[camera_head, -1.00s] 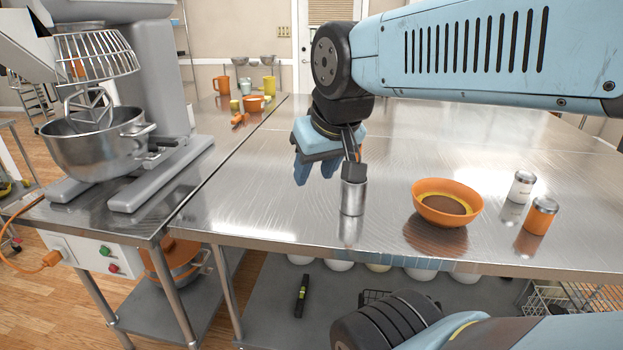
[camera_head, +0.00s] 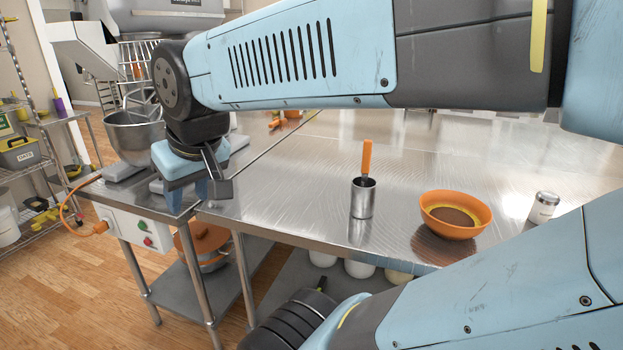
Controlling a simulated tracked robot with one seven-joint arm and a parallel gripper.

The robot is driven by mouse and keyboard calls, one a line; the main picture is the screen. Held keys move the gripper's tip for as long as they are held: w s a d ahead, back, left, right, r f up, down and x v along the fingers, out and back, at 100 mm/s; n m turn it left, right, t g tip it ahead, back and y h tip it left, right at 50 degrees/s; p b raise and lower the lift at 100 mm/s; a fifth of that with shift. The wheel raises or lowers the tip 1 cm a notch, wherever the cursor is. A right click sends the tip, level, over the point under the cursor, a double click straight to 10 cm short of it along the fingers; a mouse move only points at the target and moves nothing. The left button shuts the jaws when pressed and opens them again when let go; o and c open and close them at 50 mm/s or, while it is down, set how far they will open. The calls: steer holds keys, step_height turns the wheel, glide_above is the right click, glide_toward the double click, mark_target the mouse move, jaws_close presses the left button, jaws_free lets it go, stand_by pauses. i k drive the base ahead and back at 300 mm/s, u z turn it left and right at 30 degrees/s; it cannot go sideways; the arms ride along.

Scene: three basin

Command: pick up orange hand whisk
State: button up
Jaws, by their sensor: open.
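An orange handle (camera_head: 367,157) stands upright out of a metal cup (camera_head: 363,200) on the steel table. Its lower end is hidden in the cup, so I cannot tell if it is the whisk. A small orange object (camera_head: 276,123) lies far back on the left table, too small to make out. My gripper (camera_head: 187,196) points down near the front of the seam between the two tables, well left of the cup. It is open, with no object visible in it, and its fingers are partly hidden.
An orange bowl (camera_head: 455,213) and a white-lidded shaker (camera_head: 543,207) stand right of the cup. A mixer with a steel bowl (camera_head: 135,135) stands at left, behind my arm. The steel table (camera_head: 300,185) is clear left of the cup.

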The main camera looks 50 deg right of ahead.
mark_target(367, 145)
steer(key=z, duration=0.05)
steer(key=k, duration=1.85)
steer(key=z, duration=1.25)
steer(key=i, duration=1.05)
steer(key=u, duration=0.1)
